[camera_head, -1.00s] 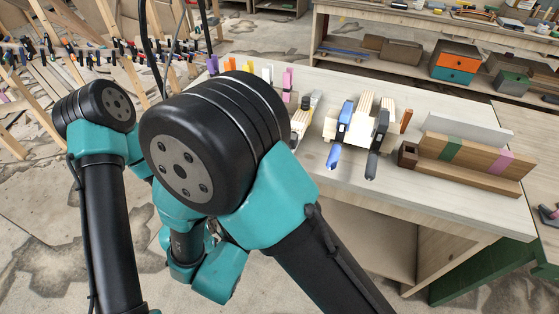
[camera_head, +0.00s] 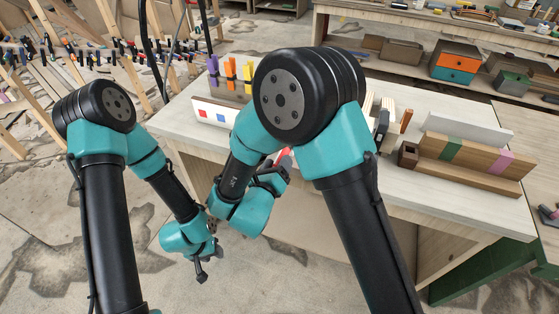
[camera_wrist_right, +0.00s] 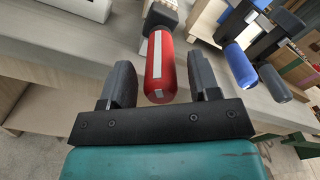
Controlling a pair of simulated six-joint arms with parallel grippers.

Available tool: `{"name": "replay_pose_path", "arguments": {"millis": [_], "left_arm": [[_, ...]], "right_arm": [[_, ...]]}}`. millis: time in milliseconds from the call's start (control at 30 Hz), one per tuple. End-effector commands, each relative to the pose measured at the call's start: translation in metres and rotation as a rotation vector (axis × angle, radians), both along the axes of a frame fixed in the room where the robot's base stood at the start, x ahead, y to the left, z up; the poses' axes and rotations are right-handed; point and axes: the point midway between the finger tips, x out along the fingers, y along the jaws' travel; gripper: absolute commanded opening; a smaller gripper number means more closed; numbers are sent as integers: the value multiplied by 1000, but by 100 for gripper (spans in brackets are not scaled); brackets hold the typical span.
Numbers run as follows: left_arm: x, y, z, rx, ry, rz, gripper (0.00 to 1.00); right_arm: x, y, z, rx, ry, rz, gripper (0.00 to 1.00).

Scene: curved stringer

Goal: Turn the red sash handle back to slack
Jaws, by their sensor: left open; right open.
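The red sash handle (camera_wrist_right: 160,70), with a white stripe along it, points toward my right wrist camera from a dark clamp head at the bench edge. In the head view only a small red piece (camera_head: 284,155) shows; my right arm hides the rest. My right gripper (camera_wrist_right: 160,78) is open, with one finger on each side of the red handle and a visible gap to both. It also shows in the head view (camera_head: 272,176). My left gripper (camera_head: 202,274) hangs low in front of the bench, away from the handle, holding nothing.
A blue handle (camera_wrist_right: 240,60) and a dark handle (camera_wrist_right: 275,85) stick out to the right of the red one. A white panel with coloured squares (camera_head: 215,113) stands on the bench's left end. Wooden pieces (camera_head: 470,165) lie at the right.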

Motion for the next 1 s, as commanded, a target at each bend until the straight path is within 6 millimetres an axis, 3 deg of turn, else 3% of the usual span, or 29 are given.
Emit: {"name": "replay_pose_path", "arguments": {"millis": [200,467,1000], "left_arm": [[0,0,0,0,0,0,43],[0,0,0,0,0,0,43],[0,0,0,0,0,0,43]], "right_arm": [[14,-6,0,0,0,0,56],[15,-6,0,0,0,0,56],[14,-6,0,-1,0,1,7]]}}
